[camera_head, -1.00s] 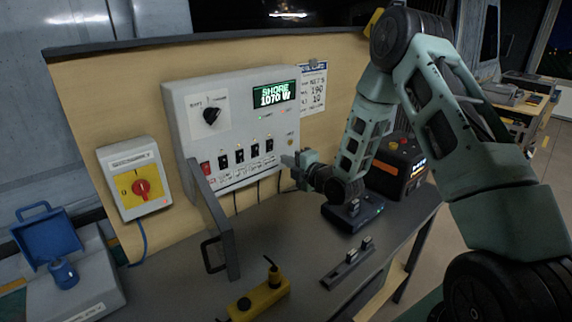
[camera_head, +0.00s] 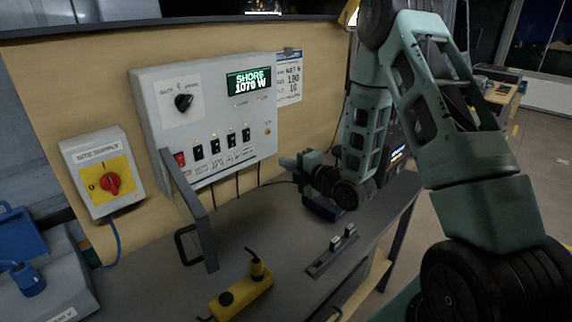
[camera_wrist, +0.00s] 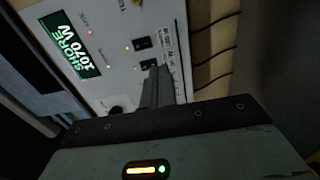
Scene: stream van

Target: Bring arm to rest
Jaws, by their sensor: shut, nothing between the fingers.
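The panel's display (camera_head: 248,81) reads SHORE 1070 W.
A yellow pendant controller (camera_head: 241,297) and a grey rail with small blocks (camera_head: 331,250) lie on the dark bench. A site supply box (camera_head: 102,173) with a red knob is at the left. A dark device stands partly hidden behind my arm.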

